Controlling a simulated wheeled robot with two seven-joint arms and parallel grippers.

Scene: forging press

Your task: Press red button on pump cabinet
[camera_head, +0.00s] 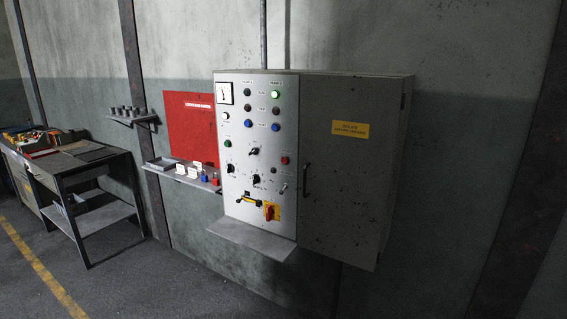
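The pump cabinet (350,165) is a grey box on the wall, right of the picture's middle. Its light control panel (262,185) faces me on the left part of the cabinet. A red button (285,160) sits at the panel's right side, below the blue lamps. A red rotary handle on a yellow plate (271,211) is lower on the panel. A green lamp (275,94) at the upper right glows. Neither of my grippers shows in the head view.
A narrow shelf (252,238) juts out below the panel. The right door (355,190) has a vertical handle (306,179). A red board (192,126) and small shelf (185,176) are to the left. A workbench (80,160) stands far left. The floor in front looks clear.

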